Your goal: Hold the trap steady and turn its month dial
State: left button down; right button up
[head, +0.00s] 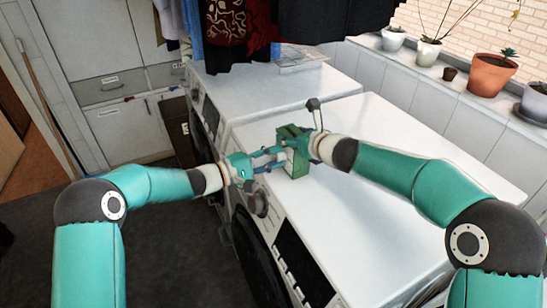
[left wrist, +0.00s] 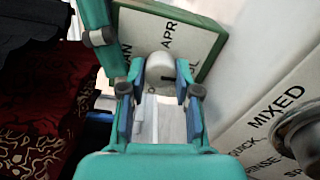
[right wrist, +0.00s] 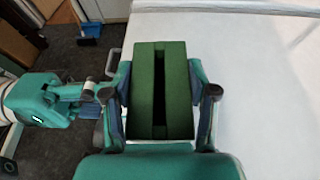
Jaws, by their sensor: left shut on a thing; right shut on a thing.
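The trap is a green box (head: 297,165) standing on the white top of the front machine. In the right wrist view its green top (right wrist: 150,85) shows a long dark slot. My right gripper (right wrist: 160,110) is shut on the box, one finger on each side. In the left wrist view the box's pale front face (left wrist: 145,30) carries black lettering, with "APR" readable. The round light month dial (left wrist: 161,70) sits on that face. My left gripper (left wrist: 158,95) is shut on the dial, its fingers on either side. The fingers hide part of the lettering.
The front machine's top (head: 420,150) is clear to the right of the box. Its control knob (left wrist: 300,135) is close to my left gripper. Dark clothes (head: 335,20) hang at the back. Potted plants (head: 492,72) stand on the right ledge.

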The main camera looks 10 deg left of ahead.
pick_arm(q)
jog(key=shift+a+f, duration=0.15)
jog(key=shift+a, duration=0.05)
pick_arm(e)
jog(key=shift+f, duration=0.1)
pick_arm(q)
jog(key=c, duration=0.9)
grip_release()
jog(key=shift+o, duration=0.5)
jog(key=shift+d, duration=0.15)
jog(key=shift+m, duration=0.3)
jog(key=v, duration=0.8)
